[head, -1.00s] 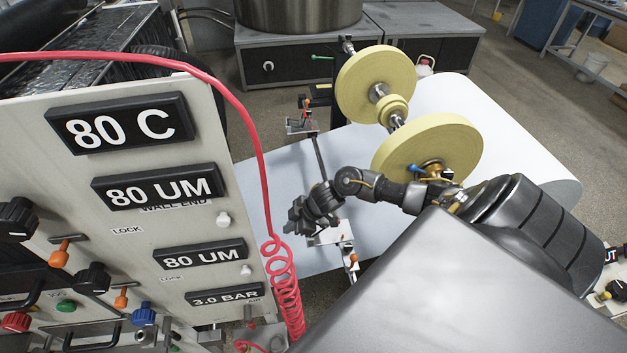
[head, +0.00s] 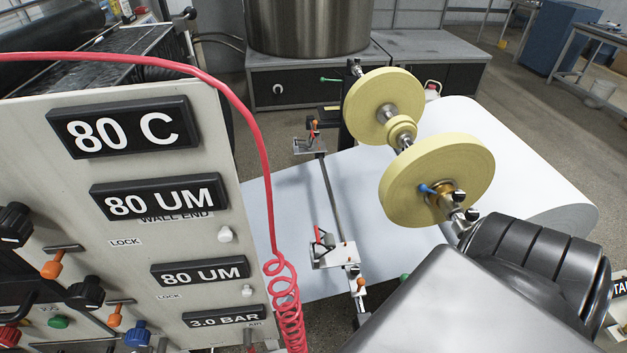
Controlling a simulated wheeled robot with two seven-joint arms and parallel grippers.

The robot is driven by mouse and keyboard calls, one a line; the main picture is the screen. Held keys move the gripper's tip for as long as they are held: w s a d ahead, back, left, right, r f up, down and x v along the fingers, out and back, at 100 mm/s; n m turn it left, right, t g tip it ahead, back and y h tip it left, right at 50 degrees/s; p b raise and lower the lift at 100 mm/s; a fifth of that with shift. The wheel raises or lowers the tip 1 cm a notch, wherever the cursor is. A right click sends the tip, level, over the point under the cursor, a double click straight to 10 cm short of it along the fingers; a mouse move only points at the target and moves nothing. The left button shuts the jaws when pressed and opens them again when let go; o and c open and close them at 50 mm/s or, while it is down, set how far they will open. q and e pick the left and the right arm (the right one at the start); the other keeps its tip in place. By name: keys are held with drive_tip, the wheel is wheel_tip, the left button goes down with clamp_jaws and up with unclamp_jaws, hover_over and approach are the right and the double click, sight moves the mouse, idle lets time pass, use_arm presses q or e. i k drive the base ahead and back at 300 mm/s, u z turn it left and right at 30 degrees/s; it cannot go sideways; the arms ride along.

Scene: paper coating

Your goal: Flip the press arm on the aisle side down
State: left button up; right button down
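Two small press assemblies sit at the ends of a dark crossbar over the white web. The near one has a red arm (head: 319,236) standing up steeply, slightly tilted, above a metal plate (head: 343,254). The far one, with a dark arm and orange-red tip (head: 313,127), also points up above its own plate (head: 309,146). Which one is the aisle side is not labelled here. My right arm's dark link shows at lower right, but its gripper is hidden or out of view. My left gripper is not in view.
A control panel (head: 75,192) with readouts fills the left. A red coiled hose (head: 284,290) hangs beside the near press assembly. Yellow tape rolls (head: 463,165) on a shaft stand right of the crossbar, above the white web (head: 290,215).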

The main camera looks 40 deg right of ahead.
sight(330, 244)
drive_tip(key=u, duration=0.5)
drive_tip(key=k, duration=0.65)
drive_tip(key=u, duration=0.4)
drive_tip(key=i, duration=0.75)
drive_tip(key=z, duration=0.85)
drive_tip(key=i, duration=0.5)
drive_tip(key=z, duration=0.5)
